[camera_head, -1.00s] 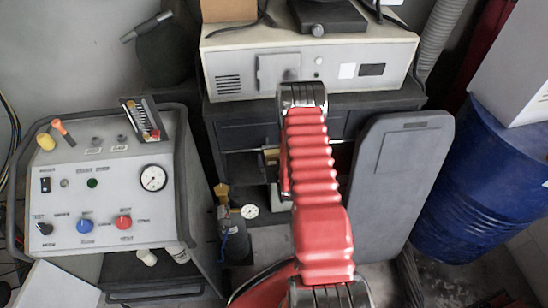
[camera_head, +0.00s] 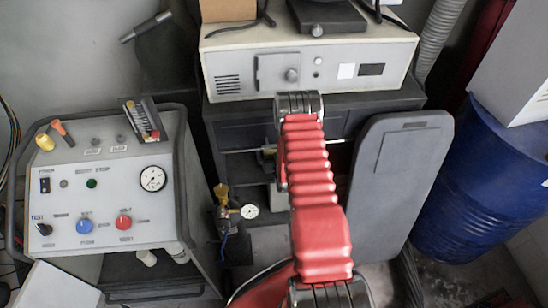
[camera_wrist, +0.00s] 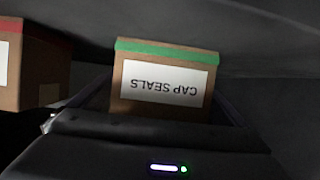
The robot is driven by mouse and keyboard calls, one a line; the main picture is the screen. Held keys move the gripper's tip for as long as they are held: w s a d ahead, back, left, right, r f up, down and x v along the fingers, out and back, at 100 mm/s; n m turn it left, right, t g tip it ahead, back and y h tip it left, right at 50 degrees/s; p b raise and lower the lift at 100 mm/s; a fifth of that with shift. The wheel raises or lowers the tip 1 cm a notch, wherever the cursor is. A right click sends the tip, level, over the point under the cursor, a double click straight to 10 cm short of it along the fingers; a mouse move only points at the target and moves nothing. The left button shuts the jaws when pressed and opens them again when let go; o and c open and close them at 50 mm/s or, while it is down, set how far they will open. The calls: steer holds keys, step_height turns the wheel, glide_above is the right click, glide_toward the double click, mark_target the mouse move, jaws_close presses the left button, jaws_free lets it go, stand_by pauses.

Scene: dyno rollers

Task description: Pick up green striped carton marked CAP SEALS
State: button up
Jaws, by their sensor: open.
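The carton marked CAP SEALS (camera_wrist: 163,88) stands in the middle of the wrist view. It is brown with a green stripe along its top edge and a white label whose lettering appears upside down. My gripper (camera_wrist: 165,112) is open, its dark body filling the bottom of the wrist view. Its fingers show dimly to the left and right of the carton, whose lower part is hidden behind the gripper body. I cannot tell whether they touch it. In the head view my red arm hides the gripper, and I cannot make out the carton there.
A red-striped carton (camera_wrist: 32,68) stands left of the green one. In the head view, a dark cabinet (camera_head: 235,130) carries a grey instrument (camera_head: 240,75). A control console (camera_head: 105,185) stands left; a grey panel (camera_head: 398,190) and blue drum (camera_head: 480,190) stand right.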

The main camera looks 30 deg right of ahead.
steer(key=shift+w+d+f, duration=0.1)
steer(key=shift+w+f, duration=0.05)
steer(key=shift+w, duration=0.15)
stand_by(0.4)
steer(key=c, duration=1.3)
